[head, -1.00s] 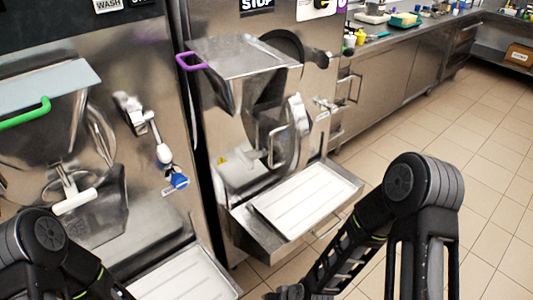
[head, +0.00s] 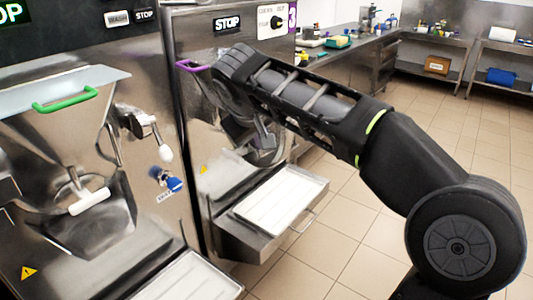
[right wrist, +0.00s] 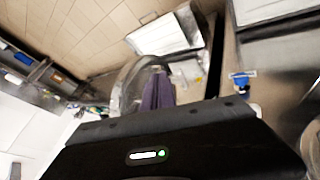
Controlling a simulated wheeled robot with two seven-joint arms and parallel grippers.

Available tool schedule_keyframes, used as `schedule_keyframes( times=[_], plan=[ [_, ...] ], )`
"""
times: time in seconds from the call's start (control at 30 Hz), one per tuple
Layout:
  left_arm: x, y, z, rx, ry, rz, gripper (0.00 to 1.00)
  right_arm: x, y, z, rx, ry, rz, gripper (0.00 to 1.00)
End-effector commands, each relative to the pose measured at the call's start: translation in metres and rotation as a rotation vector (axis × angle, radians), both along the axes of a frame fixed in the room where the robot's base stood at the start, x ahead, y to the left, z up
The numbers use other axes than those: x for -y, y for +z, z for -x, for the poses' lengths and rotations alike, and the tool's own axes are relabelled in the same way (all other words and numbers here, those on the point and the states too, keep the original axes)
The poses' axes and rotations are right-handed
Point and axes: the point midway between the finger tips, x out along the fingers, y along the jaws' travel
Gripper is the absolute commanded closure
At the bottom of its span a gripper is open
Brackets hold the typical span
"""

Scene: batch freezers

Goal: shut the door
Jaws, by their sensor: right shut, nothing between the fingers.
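The right-hand freezer (head: 195,125) has a round front door (head: 268,157), partly hidden behind my right arm. Only its lower part shows, above the white tray; I cannot tell how far it stands open. My right arm reaches across from the lower right to this freezer's front. In the right wrist view my right gripper (right wrist: 158,88) is shut and empty, its dark fingers in front of a curved, shiny rim. I cannot tell whether they touch it. My left gripper is not in view.
A white tray (head: 280,198) sits on the shelf under the door. The left freezer (head: 150,75) stands close by, with a green-handled lid (head: 65,98) and a blue-tipped lever (head: 172,184). Tiled floor (head: 345,225) is clear at right. A counter (head: 350,60) runs behind.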

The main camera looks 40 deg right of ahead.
Motion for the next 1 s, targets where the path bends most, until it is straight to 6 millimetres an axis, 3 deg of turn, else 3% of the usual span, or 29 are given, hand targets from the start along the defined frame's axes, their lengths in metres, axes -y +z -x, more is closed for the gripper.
schedule_keyframes(
  times=[0.43, 0.93, 1.0],
  plan=[
    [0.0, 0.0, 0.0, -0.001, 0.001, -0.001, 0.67, 0.004, -0.01, -0.006, -0.001, 0.003, -0.002, 1.0],
    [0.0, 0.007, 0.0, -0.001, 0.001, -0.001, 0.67, 0.042, -0.083, -0.044, -0.004, 0.003, -0.003, 1.0],
    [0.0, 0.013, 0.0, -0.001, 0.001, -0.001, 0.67, 0.055, -0.079, -0.046, -0.001, 0.0, -0.002, 1.0]
  ],
)
